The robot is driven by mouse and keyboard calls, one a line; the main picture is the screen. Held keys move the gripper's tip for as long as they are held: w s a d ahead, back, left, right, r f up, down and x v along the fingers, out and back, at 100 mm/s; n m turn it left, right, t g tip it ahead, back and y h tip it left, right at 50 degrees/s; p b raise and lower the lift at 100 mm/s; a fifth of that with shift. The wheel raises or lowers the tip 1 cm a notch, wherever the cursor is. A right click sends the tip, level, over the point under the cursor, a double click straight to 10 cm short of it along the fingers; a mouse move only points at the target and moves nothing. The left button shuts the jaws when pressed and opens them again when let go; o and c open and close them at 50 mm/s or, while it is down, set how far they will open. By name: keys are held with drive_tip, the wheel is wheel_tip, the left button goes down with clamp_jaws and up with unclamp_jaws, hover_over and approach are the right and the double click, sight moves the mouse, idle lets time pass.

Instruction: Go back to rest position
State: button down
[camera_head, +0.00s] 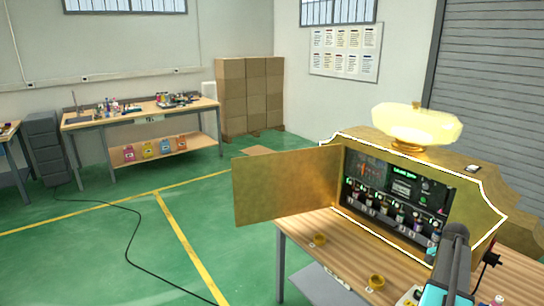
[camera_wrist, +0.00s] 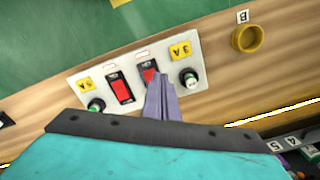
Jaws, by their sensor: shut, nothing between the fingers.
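My gripper (camera_wrist: 158,82) shows in the wrist view with its grey-purple fingers shut together and nothing between them. Its tips overlap the lower edge of the right red rocker switch (camera_wrist: 149,71) in the picture; I cannot tell whether they touch it. A left red switch (camera_wrist: 120,90) sits beside it on a pale panel (camera_wrist: 204,77) with yellow labels. In the head view my arm reaches in at the bottom right, in front of the gold vending machine (camera_head: 474,208); the fingertips are not clear there.
The machine's gold door (camera_head: 287,188) stands open to the left, showing a dark interior with several small bottles. The machine stands on a wooden table (camera_head: 300,231) with yellow rings on it. Open green floor (camera_head: 120,240) with a black cable lies to the left.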

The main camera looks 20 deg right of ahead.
drive_tip(key=w+a+f+n+g+y+b, duration=0.1)
drive_tip(key=w+a+f+n, duration=0.15)
drive_tip(key=a+f, duration=0.75)
drive_tip(key=w+a+f+n+g, duration=0.1)
drive_tip(key=w+a+f+n, duration=0.3)
drive_tip(key=a, duration=0.9)
drive_tip(key=w+a+f+g+y+b, duration=0.1)
drive_tip(key=a+f, duration=0.8)
drive_tip(key=a, duration=0.3)
drive_tip(key=s+a+f+n+g+h+b, duration=0.1)
drive_tip(key=s+a+f+n, duration=0.1)
drive_tip(key=s+a+f, duration=0.4)
drive_tip(key=s+a+f+n+g, duration=0.1)
drive_tip(key=s+a+f+n, duration=0.2)
drive_tip(key=a, duration=0.6)
drive_tip(key=s+a+f+n, duration=0.2)
drive_tip(key=s+a+n, duration=0.1)
drive_tip(key=s, duration=0.3)
drive_tip(key=s+a+f+n+h, duration=0.1)
drive_tip(key=s+a+f+n, duration=0.2)
drive_tip(key=s+n, duration=0.2)
drive_tip(key=shift+s+a+n+g+b, duration=0.35)
drive_tip(key=shift+s+g+b, duration=0.1)
drive_tip(key=shift+s, duration=0.45)
drive_tip(key=shift+d+r, duration=0.1)
